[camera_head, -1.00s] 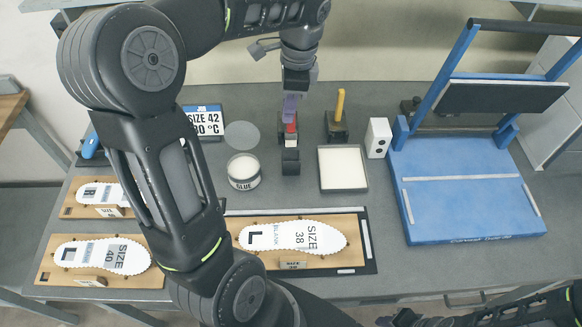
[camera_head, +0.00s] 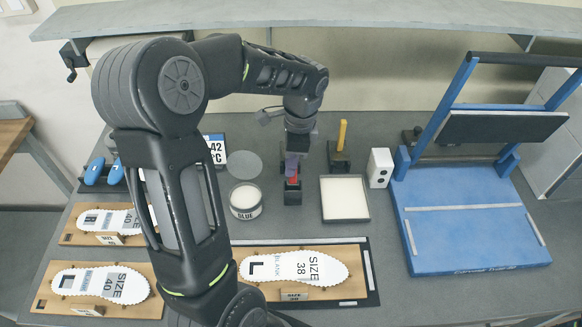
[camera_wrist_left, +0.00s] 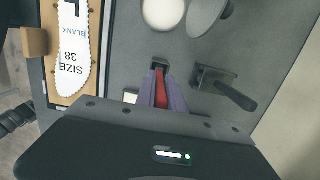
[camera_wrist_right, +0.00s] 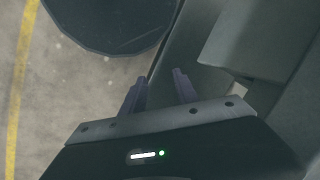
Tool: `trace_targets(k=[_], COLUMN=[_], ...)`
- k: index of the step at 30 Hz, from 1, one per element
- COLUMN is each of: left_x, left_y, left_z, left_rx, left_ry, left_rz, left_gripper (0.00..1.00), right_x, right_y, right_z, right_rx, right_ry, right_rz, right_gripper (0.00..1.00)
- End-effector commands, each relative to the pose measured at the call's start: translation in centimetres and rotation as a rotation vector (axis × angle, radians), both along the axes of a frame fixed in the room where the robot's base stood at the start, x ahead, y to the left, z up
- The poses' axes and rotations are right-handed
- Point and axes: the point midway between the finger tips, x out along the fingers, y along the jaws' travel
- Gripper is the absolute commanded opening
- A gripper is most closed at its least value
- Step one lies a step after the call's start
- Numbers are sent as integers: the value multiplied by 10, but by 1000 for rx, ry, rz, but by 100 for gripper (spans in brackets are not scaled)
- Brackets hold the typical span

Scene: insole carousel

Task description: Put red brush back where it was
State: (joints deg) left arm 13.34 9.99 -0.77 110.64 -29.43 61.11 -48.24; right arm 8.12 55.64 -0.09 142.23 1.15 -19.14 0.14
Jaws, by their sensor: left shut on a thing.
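My left gripper (camera_head: 292,168) is shut on the red brush (camera_head: 293,180). The brush points down just over a small black holder (camera_head: 292,195); I cannot tell whether its end is inside. In the left wrist view the red brush (camera_wrist_left: 162,90) lies between the purple fingers, and the black holder (camera_wrist_left: 160,63) shows just past the fingertips. My right gripper (camera_wrist_right: 160,88) is open and empty in the right wrist view, away from the holder.
A yellow-handled brush stands in a dark stand (camera_head: 339,160) to the right. A glue can (camera_head: 245,203) is left of the holder and a pale tray (camera_head: 344,200) right. Another dark stand (camera_wrist_left: 212,80) shows in the left wrist view. A blue press (camera_head: 470,225) stands far right.

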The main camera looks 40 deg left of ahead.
Motion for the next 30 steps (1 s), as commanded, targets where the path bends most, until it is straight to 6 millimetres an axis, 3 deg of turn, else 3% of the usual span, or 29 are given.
trace_targets(k=[3, 16, 17, 24, 30], left_x=[0, 0, 0, 0, 0], left_y=[0, 0, 0, 0, 0], left_z=[-18, -23, -22, -22, -22], left_rx=[1, 1, 1, 1, 1], left_ry=[1, -1, -1, -1, -1], left_rz=[-1, -1, -1, -1, -1], left_gripper=[0, 0, 15, 35, 35], right_x=[0, 0, 0, 0, 0], right_y=[1, 1, 1, 1, 1], right_z=[-7, -9, -8, -8, -8], right_rx=[2, 2, 2, 2, 2], right_ry=[-2, -4, -4, -4, -4], right_rz=[1, 0, 0, 1, 1], right_gripper=[36, 36, 36, 36, 36])
